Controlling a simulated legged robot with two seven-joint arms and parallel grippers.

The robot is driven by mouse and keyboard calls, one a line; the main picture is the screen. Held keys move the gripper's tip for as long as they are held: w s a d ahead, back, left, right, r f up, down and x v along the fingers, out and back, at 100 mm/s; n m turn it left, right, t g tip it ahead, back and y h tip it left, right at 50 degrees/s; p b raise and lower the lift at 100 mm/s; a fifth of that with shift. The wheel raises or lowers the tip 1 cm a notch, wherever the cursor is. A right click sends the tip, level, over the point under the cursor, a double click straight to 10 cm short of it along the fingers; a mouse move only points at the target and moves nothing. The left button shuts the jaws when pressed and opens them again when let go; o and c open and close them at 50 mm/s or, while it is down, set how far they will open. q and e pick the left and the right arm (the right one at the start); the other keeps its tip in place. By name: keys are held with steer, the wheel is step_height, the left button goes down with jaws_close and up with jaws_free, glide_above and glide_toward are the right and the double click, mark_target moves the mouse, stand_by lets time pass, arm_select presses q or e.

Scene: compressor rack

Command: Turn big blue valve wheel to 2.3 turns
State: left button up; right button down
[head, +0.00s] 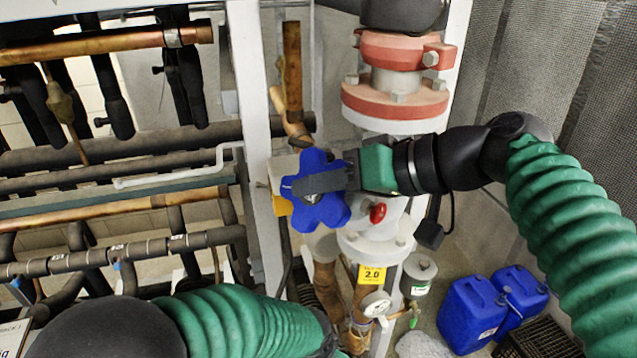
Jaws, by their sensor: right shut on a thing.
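The big blue valve wheel (331,214) is a lobed blue handwheel in the middle of the head view, in front of the white pipe post. My right gripper (318,181) reaches in from the right, with its green body beside the wheel. Its dark grey fingers lie across the wheel's upper middle and are shut on it, covering part of the hub. My left arm (240,318) crosses the bottom left of the view. Its gripper is not visible.
A red flange (395,98) sits above the wheel. A red knob (378,212) is close to its right. A yellow "2.0" tag (371,275) and a gauge (376,304) are below. Blue canisters (472,312) stand on the floor at right. Dark and copper pipes (100,160) fill the left.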

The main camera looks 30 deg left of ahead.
steer(key=c, duration=1.6)
jaws_free()
steer(key=shift+f, duration=0.2)
steer(key=shift+o, duration=0.2)
steer(key=shift+w+a, duration=0.15)
steer(key=shift+a, duration=0.1)
steer(key=shift+r, duration=0.1)
steer(key=shift+d+r, duration=0.15)
steer(key=shift+d, duration=0.3)
steer(key=b+v, duration=0.1)
steer(key=v, duration=1.5)
steer(key=shift+w+b, duration=0.15)
steer(key=shift+b, duration=0.15)
